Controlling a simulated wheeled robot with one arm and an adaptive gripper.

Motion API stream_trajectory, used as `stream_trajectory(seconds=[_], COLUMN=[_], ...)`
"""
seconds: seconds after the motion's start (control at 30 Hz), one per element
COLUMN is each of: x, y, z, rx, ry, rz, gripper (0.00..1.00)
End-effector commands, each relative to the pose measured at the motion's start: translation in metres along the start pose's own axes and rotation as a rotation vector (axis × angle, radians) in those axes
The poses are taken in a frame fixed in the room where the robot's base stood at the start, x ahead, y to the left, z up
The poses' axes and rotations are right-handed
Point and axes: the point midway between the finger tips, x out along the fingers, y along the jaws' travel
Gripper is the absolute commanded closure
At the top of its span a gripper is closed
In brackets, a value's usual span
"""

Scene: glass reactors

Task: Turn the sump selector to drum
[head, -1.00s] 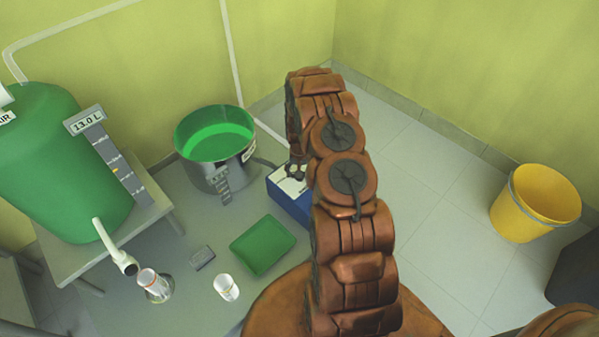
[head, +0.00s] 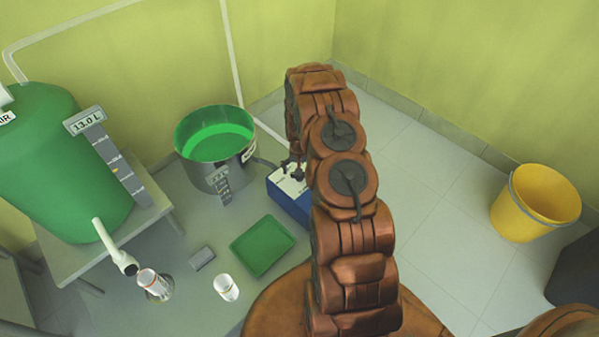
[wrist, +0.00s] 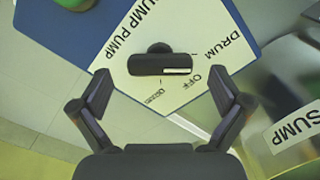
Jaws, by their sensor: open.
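The sump selector (wrist: 160,62) is a black bar handle on the white top of the sump pump box in the wrist view. Its bar lies crosswise, with a white mark at its right end, between the DRUM and OFF labels. A third, small label below it is unreadable. My gripper (wrist: 160,88) is open, its two dark fingers spread to either side just below the handle in the picture. I see no contact. In the head view, my gripper (head: 297,172) is over the blue pump box (head: 290,206), partly hidden by my arm.
A steel sump (head: 213,176) with green liquid stands left of the pump box. A green tray (head: 262,245), a white jar (head: 226,288) and a green tank (head: 55,170) on a stand are further left. A yellow bucket (head: 525,220) stands right, with clear floor between.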

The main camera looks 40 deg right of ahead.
Motion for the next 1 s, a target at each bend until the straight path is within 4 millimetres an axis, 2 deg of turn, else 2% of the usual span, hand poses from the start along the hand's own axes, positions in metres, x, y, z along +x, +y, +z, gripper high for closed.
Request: stream_trajectory(seconds=[0.7,1.0], x=[-0.099,-0.107], y=[0.000,0.000], z=[-0.002,0.000], rx=[0.000,0.000], ry=[0.005,0.000], rz=[-0.001,0.000], gripper=[0.00,0.00])
